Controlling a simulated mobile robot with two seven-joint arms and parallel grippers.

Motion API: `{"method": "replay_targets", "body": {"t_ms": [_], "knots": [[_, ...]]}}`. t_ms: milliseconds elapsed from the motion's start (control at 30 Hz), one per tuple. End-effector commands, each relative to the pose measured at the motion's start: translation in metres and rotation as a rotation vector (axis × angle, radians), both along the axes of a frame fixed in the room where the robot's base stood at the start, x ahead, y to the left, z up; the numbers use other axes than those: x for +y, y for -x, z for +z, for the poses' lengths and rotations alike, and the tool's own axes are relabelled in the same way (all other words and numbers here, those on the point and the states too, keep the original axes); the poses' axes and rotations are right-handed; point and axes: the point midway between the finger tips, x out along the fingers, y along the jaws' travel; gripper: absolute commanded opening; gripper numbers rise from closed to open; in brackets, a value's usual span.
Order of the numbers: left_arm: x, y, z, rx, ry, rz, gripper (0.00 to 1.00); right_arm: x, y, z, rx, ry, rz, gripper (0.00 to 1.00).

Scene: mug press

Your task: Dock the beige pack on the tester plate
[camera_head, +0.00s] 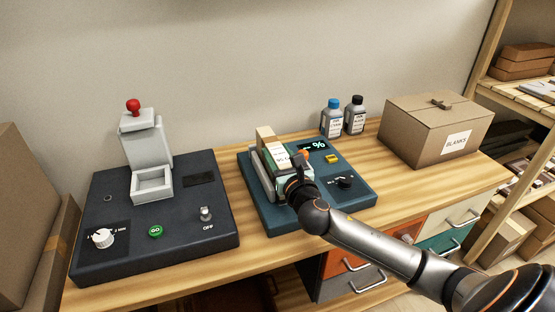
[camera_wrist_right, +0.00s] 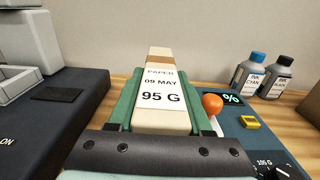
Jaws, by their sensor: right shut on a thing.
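The beige pack (camera_head: 265,136) has a white label, which reads "PAPER 09 MAY 95 G" on the pack in the right wrist view (camera_wrist_right: 162,95). My right gripper (camera_head: 279,168) is shut on it, with green sides flanking the pack. The pack is over the left part of the blue tester (camera_head: 345,198), beside a pale grey upright part (camera_head: 261,181). The gripper and pack hide most of the tester plate, so I cannot tell whether the pack touches it. My left gripper is out of view.
An orange-knobbed lever (camera_wrist_right: 212,104) stands close to the pack's right. A dark press (camera_head: 155,215) with a red knob is on the left. Two bottles (camera_head: 332,120) and a cardboard box (camera_head: 435,125) stand behind and right. Bare wood lies between press and tester.

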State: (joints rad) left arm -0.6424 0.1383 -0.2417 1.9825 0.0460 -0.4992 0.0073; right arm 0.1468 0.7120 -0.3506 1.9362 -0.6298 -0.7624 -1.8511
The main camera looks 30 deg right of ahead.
Motion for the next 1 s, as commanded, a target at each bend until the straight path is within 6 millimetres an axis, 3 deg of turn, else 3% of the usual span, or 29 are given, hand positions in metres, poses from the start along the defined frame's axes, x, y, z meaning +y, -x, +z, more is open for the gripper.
{"method": "replay_targets", "body": {"t_ms": [400,433,667,1000], "knots": [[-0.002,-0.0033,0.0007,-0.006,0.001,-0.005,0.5,-0.0004,-0.0001,-0.0072,-0.005,0.002,0.0,0.0],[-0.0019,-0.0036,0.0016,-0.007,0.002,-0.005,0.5,-0.0003,0.0001,-0.0079,-0.002,0.001,0.0,0.53],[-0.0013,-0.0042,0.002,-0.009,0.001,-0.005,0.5,-0.0003,0.0002,-0.0077,-0.001,0.0,-0.001,0.79],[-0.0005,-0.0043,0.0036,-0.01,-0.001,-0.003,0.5,0.0001,0.0014,-0.004,-0.001,0.0,0.0,0.8]]}}
